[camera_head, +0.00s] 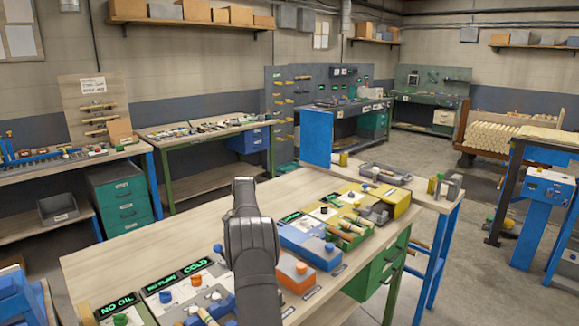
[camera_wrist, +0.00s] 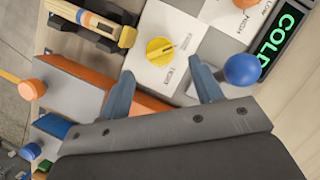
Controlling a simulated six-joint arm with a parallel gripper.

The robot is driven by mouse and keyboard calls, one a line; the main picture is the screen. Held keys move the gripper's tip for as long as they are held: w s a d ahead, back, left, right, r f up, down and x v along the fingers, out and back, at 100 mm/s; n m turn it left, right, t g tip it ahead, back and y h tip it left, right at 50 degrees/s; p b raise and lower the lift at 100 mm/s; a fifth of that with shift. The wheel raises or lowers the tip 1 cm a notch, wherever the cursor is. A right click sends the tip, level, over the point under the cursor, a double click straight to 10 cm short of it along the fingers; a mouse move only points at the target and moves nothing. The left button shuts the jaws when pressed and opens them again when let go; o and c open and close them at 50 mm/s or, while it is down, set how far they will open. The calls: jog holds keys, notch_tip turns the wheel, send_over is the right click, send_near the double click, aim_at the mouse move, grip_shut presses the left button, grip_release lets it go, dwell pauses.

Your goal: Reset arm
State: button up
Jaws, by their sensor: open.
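My gripper (camera_wrist: 163,88) shows in the wrist view with its two blue-grey fingers spread and nothing between them. A yellow knob (camera_wrist: 160,50) on a white panel lies just beyond the fingertips in the picture. A blue ball knob (camera_wrist: 242,70) is close beside the right finger, beside a display reading COLD (camera_wrist: 277,38). I cannot tell whether any finger touches the panel. In the head view my dark arm rises over the wooden bench, and the gripper's fingers cannot be made out there.
A turned wooden piece (camera_wrist: 97,24) lies in a dark cradle. The bench (camera_head: 130,250) carries displays reading NO OIL (camera_head: 117,305) and COLD (camera_head: 198,267), an orange box (camera_head: 297,272), a blue box (camera_head: 310,245) and a yellow box (camera_head: 392,195). Bare wood lies left of my arm.

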jog(key=x, duration=0.5)
jog(key=shift+s+f, duration=0.1)
jog(key=shift+f, duration=0.15)
jog(key=shift+f+m, duration=0.1)
jog(key=shift+m, duration=0.2)
jog(key=m+y, duration=0.1)
jog(key=m, duration=0.1)
jog(key=m+y, duration=0.1)
jog(key=m, duration=0.1)
jog(key=shift+d+m+t, duration=0.2)
jog(key=shift+m+t, duration=0.1)
jog(key=shift+t, duration=0.1)
jog(key=m+t, duration=0.1)
jog(key=m, duration=0.2)
jog(key=shift+s+m+y, duration=0.1)
jog(key=shift+m+y, duration=0.3)
jog(key=m+t+y, duration=0.1)
jog(key=m, duration=0.3)
jog(key=shift+s+d, duration=0.1)
jog(key=shift+s, duration=0.05)
jog(key=m+t, duration=0.1)
jog(key=m, duration=0.2)
jog(key=shift+m+t, duration=0.4)
jog(key=v, duration=0.9)
jog(key=shift+o, duration=0.2)
